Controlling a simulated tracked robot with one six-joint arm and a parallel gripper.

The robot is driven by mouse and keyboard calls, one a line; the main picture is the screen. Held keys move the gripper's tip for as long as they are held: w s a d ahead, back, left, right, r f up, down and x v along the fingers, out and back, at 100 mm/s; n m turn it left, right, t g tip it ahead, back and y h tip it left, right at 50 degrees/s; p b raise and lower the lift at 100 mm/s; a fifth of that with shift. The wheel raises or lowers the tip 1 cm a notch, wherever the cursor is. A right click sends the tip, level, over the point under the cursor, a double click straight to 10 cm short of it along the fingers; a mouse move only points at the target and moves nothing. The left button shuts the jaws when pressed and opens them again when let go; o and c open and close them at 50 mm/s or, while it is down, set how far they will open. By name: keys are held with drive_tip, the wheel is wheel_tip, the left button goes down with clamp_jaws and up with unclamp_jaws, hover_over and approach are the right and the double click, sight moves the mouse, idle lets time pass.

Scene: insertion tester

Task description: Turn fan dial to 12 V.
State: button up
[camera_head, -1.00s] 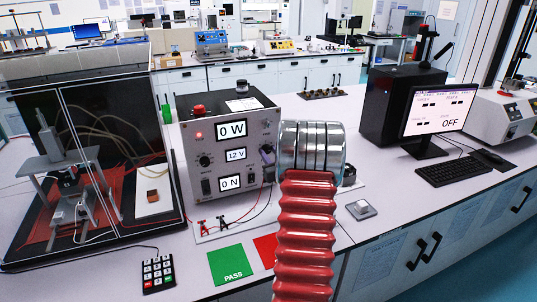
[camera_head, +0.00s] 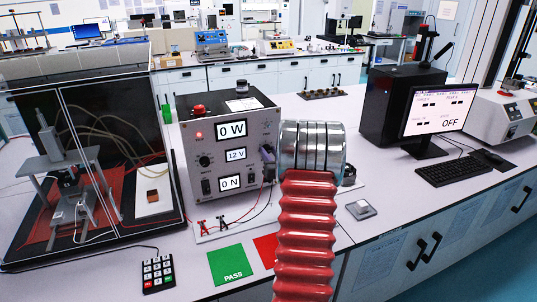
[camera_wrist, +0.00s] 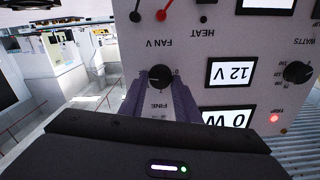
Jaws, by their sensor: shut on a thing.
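The grey power unit (camera_head: 212,190) stands on the bench with its front panel facing me. Its middle display (camera_head: 236,155) reads 12 V, and the same display shows upside down in the wrist view (camera_wrist: 231,73). The black fan dial (camera_wrist: 161,77), by the label FAN V, sits between the two purple fingers of my gripper (camera_wrist: 161,88). My gripper is shut on this dial. In the head view my gripper (camera_head: 267,154) is at the panel's right side, and the dial itself is hidden there.
The other displays read 0 W (camera_head: 231,131) and 0 N (camera_head: 230,183). Red and black clips (camera_head: 212,224) with leads lie in front of the unit. A keypad (camera_head: 158,273) and a green PASS pad (camera_head: 231,264) lie nearer. A monitor (camera_head: 438,111) stands right.

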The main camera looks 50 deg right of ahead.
drive_tip(key=shift+a, duration=0.1)
drive_tip(key=o, duration=1)
drive_tip(key=shift+s, duration=0.1)
drive_tip(key=v, duration=1.3)
drive_tip(key=shift+s+a+f, duration=0.15)
drive_tip(key=shift+s, duration=0.05)
